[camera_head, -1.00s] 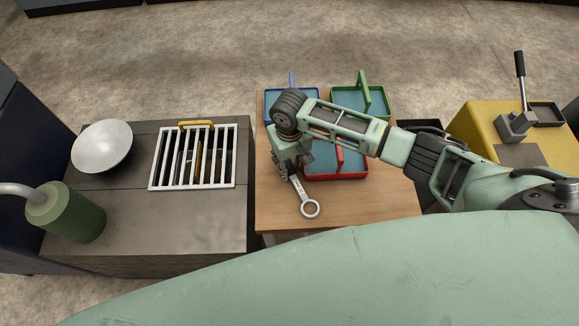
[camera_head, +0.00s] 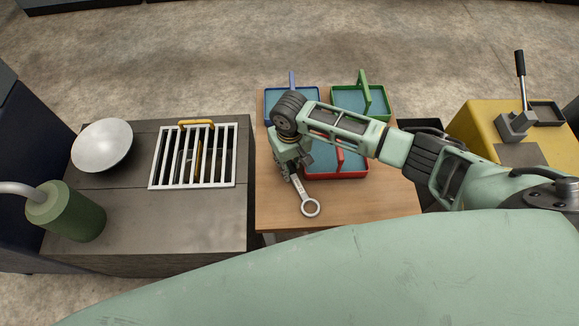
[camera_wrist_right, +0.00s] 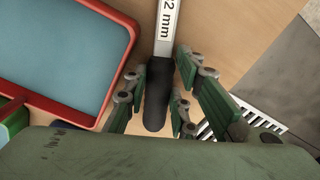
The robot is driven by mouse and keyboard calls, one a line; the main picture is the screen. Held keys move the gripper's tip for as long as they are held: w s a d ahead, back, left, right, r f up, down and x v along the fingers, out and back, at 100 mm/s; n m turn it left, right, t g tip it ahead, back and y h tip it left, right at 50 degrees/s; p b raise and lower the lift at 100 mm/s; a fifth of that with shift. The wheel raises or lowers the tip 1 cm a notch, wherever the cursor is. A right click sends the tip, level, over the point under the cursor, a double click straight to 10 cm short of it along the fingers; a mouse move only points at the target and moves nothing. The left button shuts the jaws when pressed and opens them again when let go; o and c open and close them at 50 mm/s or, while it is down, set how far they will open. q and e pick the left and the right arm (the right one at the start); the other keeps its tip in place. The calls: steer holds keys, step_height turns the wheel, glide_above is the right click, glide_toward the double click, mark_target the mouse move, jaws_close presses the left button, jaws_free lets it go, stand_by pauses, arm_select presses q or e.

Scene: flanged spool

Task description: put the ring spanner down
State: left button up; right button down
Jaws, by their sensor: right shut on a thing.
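The ring spanner (camera_head: 305,198) has a silver shank and ring end and shows below my right gripper (camera_head: 293,172), over the front left part of the wooden table. In the right wrist view, its black handle (camera_wrist_right: 157,98) lies between the fingers of my right gripper (camera_wrist_right: 160,75), and its shank (camera_wrist_right: 166,30) bears the marking "2 mm". My right gripper is shut on the handle. In the head view the gripper hides the handle end. I cannot tell whether the spanner touches the tabletop. My left gripper is not in view.
The wooden table (camera_head: 370,205) is bare around the spanner's ring. Red (camera_head: 345,176), blue (camera_head: 270,104) and green (camera_head: 386,104) trays stand behind and right. A dark bench at left bears a white grate (camera_head: 152,172), a pale bowl (camera_head: 102,146) and a green cylinder (camera_head: 70,215).

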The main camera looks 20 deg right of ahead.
steer(key=shift+w+r, duration=0.1)
steer(key=shift+r, duration=0.05)
steer(key=shift+r, duration=0.55)
step_height(320, 180, up, 3)
steer(key=shift+f, duration=0.1)
steer(key=s+d+r, duration=0.5)
steer(key=s+r, duration=0.2)
steer(key=s, duration=0.4)
step_height(320, 180, up, 17)
steer(key=a+m, duration=0.1)
steer(key=shift+s, duration=0.2)
steer(key=shift+a+f, duration=0.15)
steer(key=shift+f, duration=0.05)
